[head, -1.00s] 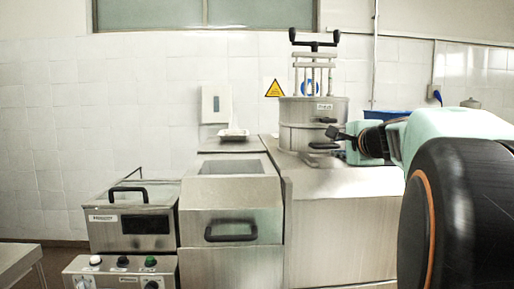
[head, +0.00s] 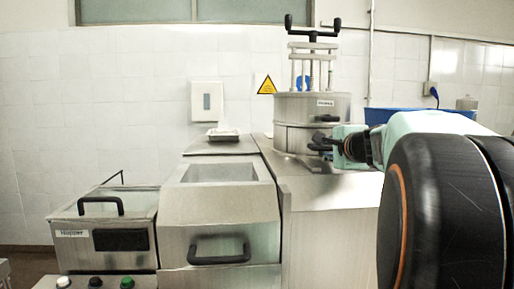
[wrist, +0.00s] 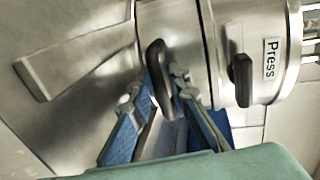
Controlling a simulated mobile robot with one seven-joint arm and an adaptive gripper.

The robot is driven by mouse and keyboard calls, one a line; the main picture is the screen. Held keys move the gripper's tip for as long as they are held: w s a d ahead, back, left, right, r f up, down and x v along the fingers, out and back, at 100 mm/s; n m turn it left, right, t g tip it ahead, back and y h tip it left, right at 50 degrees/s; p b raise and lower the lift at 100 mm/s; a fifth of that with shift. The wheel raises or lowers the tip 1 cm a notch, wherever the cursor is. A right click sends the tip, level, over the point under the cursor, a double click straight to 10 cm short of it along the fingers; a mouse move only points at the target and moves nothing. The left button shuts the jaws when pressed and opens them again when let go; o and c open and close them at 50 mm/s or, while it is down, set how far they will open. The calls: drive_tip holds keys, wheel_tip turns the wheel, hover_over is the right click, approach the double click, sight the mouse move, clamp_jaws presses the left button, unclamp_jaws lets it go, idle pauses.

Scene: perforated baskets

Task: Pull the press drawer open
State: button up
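The press (head: 298,108) is a round steel drum with a black screw handle on top. Its label and side show in the wrist view (wrist: 232,55). A black drawer handle (wrist: 159,72) sticks out low on the drum. My gripper (head: 323,147) is at this handle, low on the front right of the drum. In the wrist view its two blue-grey fingers (wrist: 163,78) lie one on each side of the handle, close to it. Whether they touch it is not clear. A second black handle (wrist: 242,80) sits beside the Press label. The drawer looks shut.
The press stands on a steel counter (head: 330,190). A steel unit with a black handle (head: 220,250) and a fryer-like box (head: 105,225) stand to the left. A blue container (head: 378,115) is behind my arm. Tiled wall closes the back.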

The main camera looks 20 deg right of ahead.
drive_tip(key=shift+s, duration=0.1)
clamp_jaws()
drive_tip(key=shift+s, duration=0.15)
